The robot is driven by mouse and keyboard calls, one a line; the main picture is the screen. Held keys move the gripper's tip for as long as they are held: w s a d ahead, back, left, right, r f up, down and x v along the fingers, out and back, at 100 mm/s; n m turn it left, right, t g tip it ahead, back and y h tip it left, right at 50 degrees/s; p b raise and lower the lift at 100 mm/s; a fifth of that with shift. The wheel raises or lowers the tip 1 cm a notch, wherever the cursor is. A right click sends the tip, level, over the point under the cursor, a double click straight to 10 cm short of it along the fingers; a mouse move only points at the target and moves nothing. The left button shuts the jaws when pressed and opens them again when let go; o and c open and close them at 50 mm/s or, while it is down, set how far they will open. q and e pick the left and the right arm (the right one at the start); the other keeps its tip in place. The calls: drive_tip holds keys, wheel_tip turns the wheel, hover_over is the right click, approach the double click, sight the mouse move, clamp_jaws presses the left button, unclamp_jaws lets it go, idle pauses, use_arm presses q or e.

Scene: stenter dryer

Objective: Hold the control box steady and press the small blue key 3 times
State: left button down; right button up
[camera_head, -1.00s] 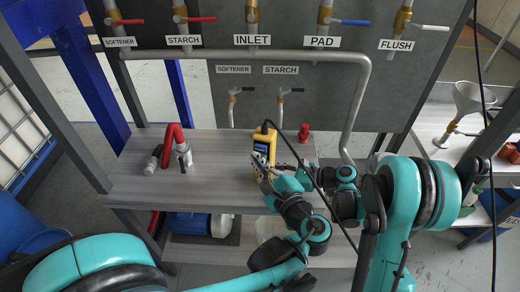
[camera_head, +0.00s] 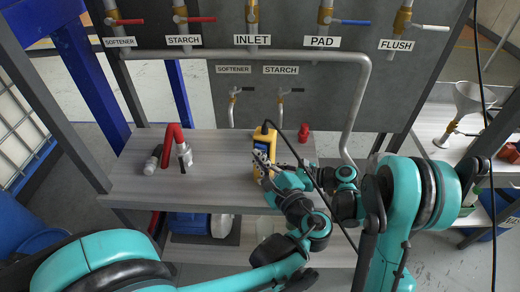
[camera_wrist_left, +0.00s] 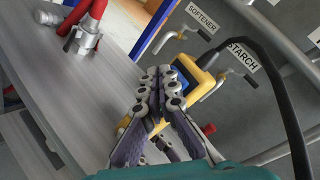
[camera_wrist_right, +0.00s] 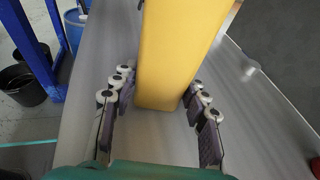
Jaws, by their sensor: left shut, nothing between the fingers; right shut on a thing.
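The yellow control box (camera_head: 266,138) stands upright on the grey shelf, with a dark cable from its top; its front has a blue area. In the right wrist view the box (camera_wrist_right: 176,55) stands between the fingers of my right gripper (camera_wrist_right: 158,112), which is shut on it. My left gripper (camera_head: 262,160) is shut and empty, its fingertips in front of the box face. In the left wrist view the left fingertips (camera_wrist_left: 160,80) overlap the box (camera_wrist_left: 193,75) and hide much of its face. The small blue key cannot be made out.
A small red part (camera_head: 304,133) stands right of the box. Labelled valves and a bent pipe (camera_head: 357,95) are behind. The shelf between fitting and box is clear.

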use_arm(q)
drive_tip(key=shift+w+d, duration=0.15)
drive_tip(key=shift+w, duration=0.3)
idle(0.6)
drive_tip(key=shift+s+a, duration=0.25)
drive_tip(key=shift+s, duration=0.6)
drive_tip(key=shift+s, duration=0.15)
drive_tip(key=shift+s+a, duration=0.25)
drive_tip(key=shift+s, duration=0.5)
drive_tip(key=shift+s+a, duration=0.2)
drive_tip(key=shift+s, duration=0.55)
drive_tip(key=shift+s+a, duration=0.25)
drive_tip(key=shift+s, duration=0.5)
drive_tip(key=s, duration=0.2)
drive_tip(key=s+a, duration=0.1)
drive_tip(key=shift+s, duration=0.35)
drive_tip(key=shift+w, duration=0.15)
